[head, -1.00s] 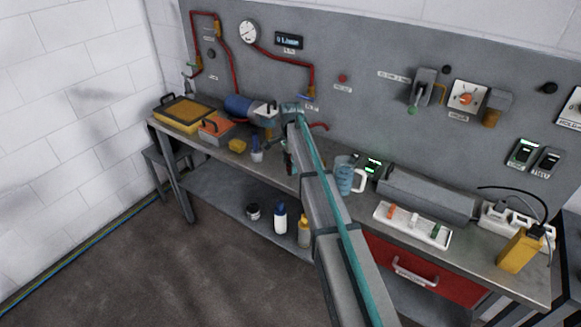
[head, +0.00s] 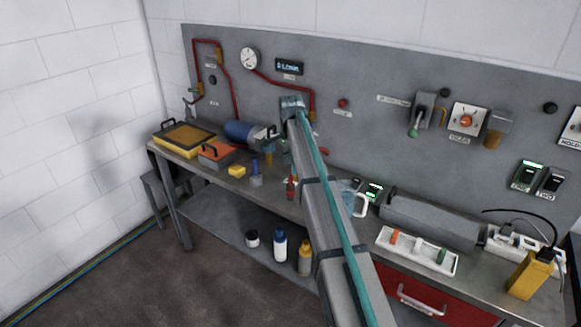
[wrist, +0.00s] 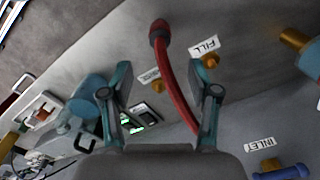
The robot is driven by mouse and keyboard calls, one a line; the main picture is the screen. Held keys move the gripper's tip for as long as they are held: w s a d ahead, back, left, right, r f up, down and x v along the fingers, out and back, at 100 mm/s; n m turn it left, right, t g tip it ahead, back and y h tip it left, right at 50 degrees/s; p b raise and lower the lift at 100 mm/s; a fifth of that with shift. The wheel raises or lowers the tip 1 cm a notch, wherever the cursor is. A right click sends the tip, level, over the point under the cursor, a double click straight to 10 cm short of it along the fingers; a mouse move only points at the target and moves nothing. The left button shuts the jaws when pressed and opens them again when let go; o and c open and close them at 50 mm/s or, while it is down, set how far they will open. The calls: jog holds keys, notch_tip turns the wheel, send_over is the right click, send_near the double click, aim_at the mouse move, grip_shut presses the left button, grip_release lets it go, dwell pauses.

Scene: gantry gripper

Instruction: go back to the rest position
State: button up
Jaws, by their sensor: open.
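My gripper is open in the wrist view (wrist: 162,78), with its two teal-tipped fingers spread apart. I see nothing held between them. A red hose (wrist: 173,72) with a dark end passes through the gap between the fingers in the picture; it looks to lie beyond them, apart from both. In the head view my arm reaches up across the bench to the grey panel, and its wrist hides the fingers.
The grey panel (head: 370,75) with hoses, gauge and switches stands behind the bench (head: 205,175). A blue mug (head: 350,187), a white tray (head: 395,250) and a grey cylinder unit (head: 430,220) are close right of my arm. Floor at front left is clear.

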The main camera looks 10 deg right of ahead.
jog(key=s+a+f+n+p, duration=0.1)
jog(key=s+a+f+n, duration=0.2)
jog(key=f, duration=0.4)
jog(key=s+a+f+p, duration=0.1)
jog(key=s+a+f, duration=0.1)
jog(key=s+f, duration=0.5)
jog(key=s+a+f+n+p, duration=0.1)
jog(key=s+a+f+n, duration=0.15)
jog(key=f, duration=0.55)
jog(key=s+d+f+n+g, duration=0.1)
jog(key=s+d+f, duration=0.1)
jog(key=s+f, duration=0.6)
jog(key=s+d+f+n+g, duration=0.2)
jog(key=s+f, duration=0.4)
jog(key=s, duration=0.4)
jog(key=s+d+f+n+g, duration=0.1)
jog(key=s+f, duration=0.3)
jog(key=s, duration=0.7)
jog(key=s+d+f+n+g+b, duration=0.1)
jog(key=s+f+n, duration=0.2)
jog(key=s, duration=0.9)
jog(key=s+d+f+n+g, duration=0.1)
jog(key=s+f, duration=0.4)
jog(key=s, duration=0.6)
jog(key=shift+s+d+n+g+b, duration=0.3)
jog(key=shift+s+n+g, duration=0.1)
jog(key=shift+n, duration=0.25)
